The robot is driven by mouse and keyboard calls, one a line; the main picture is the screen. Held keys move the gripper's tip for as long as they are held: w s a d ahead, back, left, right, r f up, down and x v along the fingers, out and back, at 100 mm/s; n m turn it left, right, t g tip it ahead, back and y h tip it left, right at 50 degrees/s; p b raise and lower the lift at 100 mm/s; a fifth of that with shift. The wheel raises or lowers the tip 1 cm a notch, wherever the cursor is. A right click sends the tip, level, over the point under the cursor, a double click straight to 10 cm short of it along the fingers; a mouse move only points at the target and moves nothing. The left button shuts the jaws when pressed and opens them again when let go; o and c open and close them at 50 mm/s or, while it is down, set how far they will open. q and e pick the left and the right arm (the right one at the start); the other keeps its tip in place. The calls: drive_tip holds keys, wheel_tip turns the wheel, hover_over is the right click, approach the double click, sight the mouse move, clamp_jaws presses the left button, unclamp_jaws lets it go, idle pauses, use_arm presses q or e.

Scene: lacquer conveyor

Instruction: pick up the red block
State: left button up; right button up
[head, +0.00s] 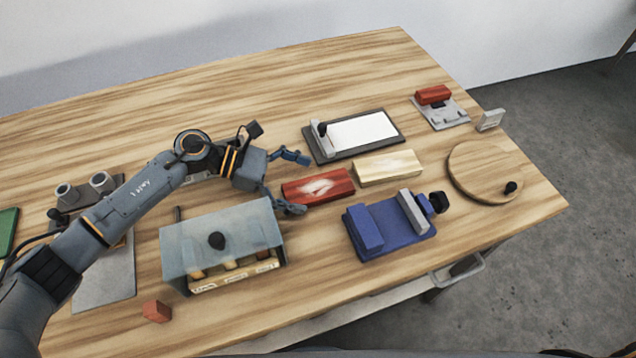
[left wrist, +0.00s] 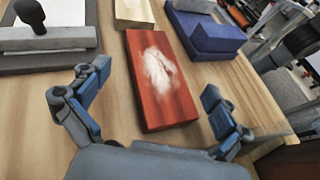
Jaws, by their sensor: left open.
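A red block (head: 318,186) with a worn white patch on top lies flat on the wooden table, near the middle. In the left wrist view the red block (left wrist: 160,82) lies ahead, its near end between the lines of the two fingers. My left gripper (head: 300,184) is open and empty at the left end of the block, one finger on each side. The left gripper (left wrist: 155,82) shows no clear contact with it. My right gripper is not in view.
A pale wood block (head: 387,168) lies just right of the red block. A blue vise (head: 390,228), a grey box (head: 222,240) and a white-topped board (head: 362,133) surround it. A smaller reddish block (head: 157,311) lies at front left; another red piece (head: 433,95) sits on a grey fixture.

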use_arm(q)
drive_tip(key=shift+x, duration=0.9)
drive_tip(key=c, duration=1.5)
drive_tip(key=shift+c, duration=0.2)
drive_tip(key=shift+a, duration=0.1)
drive_tip(key=shift+r, duration=0.35)
drive_tip(key=c, duration=0.3)
wheel_tip(320, 180, up, 2)
drive_tip(key=shift+w+r+b, duration=0.1)
drive_tip(key=shift+r+b, duration=0.05)
drive_tip(key=shift+b, duration=0.5)
drive_tip(key=s+d+r, duration=0.2)
drive_tip(key=s+r, duration=0.1)
drive_tip(key=r, duration=0.2)
drive_tip(key=shift+s+d, duration=0.2)
drive_tip(key=shift+s, duration=0.2)
drive_tip(key=s+d+r, duration=0.1)
drive_tip(key=s, duration=0.1)
drive_tip(key=s+d+r, duration=0.2)
drive_tip(key=s, duration=0.1)
drive_tip(key=s+d+r+b, duration=0.1)
drive_tip(key=s+d+r, duration=0.1)
drive_tip(key=s, duration=0.1)
drive_tip(key=shift+s, duration=0.15)
